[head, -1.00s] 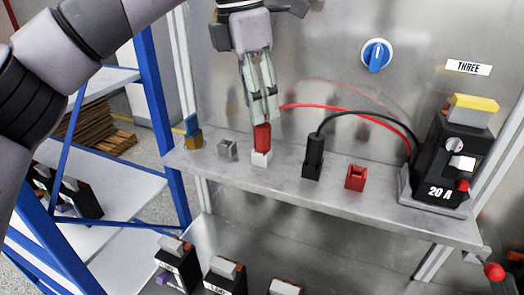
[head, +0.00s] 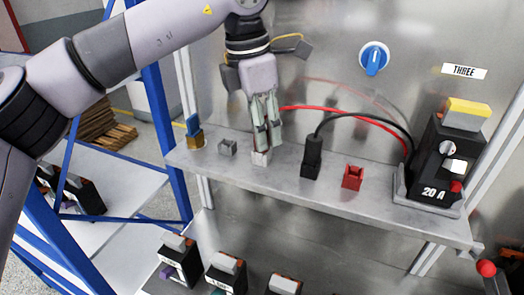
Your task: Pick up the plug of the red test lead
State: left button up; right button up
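The red plug (head: 267,137) of the red test lead stands upright in a white socket block (head: 261,158) on the grey shelf. The red lead (head: 335,112) runs from behind the fingers to the right, toward the black 20 A breaker (head: 436,160). My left gripper (head: 268,146) points down over the plug, its two fingers on either side of it and hiding most of it. I cannot tell whether the fingers press on the plug. My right gripper is not clearly in view.
A black plug (head: 311,155) stands just right of the gripper, with a red block (head: 353,177) beyond it. A small grey block (head: 228,147) and a blue-topped brown block (head: 195,133) are to the left. The metal panel with a blue knob (head: 374,58) rises behind the shelf (head: 400,217).

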pick_arm(q)
grip_shut()
jog(key=shift+r, duration=0.15)
